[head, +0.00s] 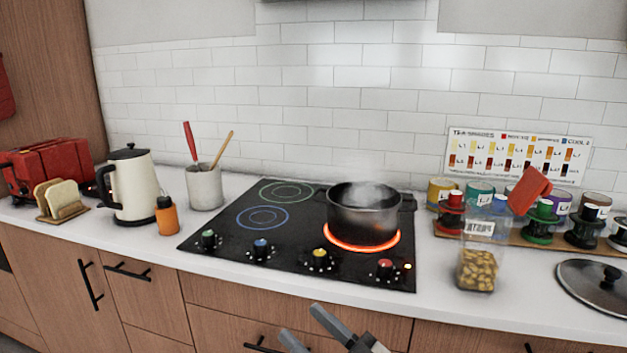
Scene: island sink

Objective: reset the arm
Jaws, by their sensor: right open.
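My right gripper (300,320) shows at the bottom edge of the head view, in front of the counter's front edge and the drawers. Its two grey fingers are apart and nothing is between them. Most of the right arm is out of the picture. My left gripper is not in view.
A steaming pot (364,213) stands on a glowing red burner of the black cooktop (300,232). A kettle (137,187), orange bottle (167,217) and utensil crock (205,188) stand left. A jar (477,268), cans and a lid (597,287) are right.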

